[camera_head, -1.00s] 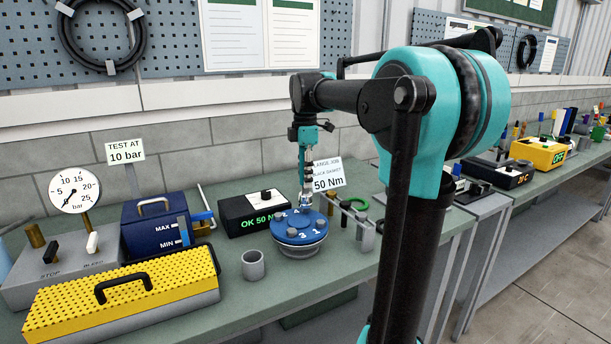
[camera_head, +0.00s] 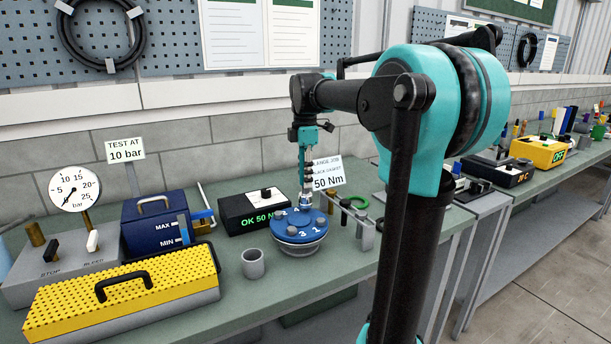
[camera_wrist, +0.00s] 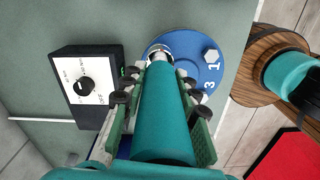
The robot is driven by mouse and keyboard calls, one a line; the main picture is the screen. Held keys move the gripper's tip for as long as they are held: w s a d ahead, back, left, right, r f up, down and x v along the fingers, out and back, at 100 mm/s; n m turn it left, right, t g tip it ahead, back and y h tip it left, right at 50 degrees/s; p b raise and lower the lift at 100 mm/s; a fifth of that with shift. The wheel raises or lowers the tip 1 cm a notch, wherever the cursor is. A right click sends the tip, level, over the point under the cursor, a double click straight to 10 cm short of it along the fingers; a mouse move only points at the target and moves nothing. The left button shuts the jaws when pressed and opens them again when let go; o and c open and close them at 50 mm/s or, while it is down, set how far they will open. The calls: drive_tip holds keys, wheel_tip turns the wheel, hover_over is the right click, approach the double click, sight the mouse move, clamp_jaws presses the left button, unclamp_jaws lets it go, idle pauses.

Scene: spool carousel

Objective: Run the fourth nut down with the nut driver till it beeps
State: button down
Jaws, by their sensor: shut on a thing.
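A blue round flange (camera_head: 290,235) with painted numbers and metal bolts sits on the bench; it also shows in the wrist view (camera_wrist: 196,45). My gripper (camera_head: 307,172) is above its far side. In the wrist view my gripper (camera_wrist: 160,95) is shut on the teal nut driver (camera_wrist: 165,115), with a finger on either side. The driver's metal socket end (camera_wrist: 159,52) is at the flange's far-side bolt position. The nut under it is hidden, and I cannot tell how far down it sits. The numbers 1 and 3 read clearly on the uncovered side.
A black controller box (camera_head: 252,212) showing green "OK 50 N" stands left of the flange, and a grey cup (camera_head: 253,264) in front. A yellow perforated case (camera_head: 120,290) lies at the left.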

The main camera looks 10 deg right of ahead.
drive_tip(key=shift+f, duration=0.9)
idle(0.8)
drive_tip(key=shift+r, duration=0.15)
idle(0.6)
drive_tip(key=shift+r, duration=3.5)
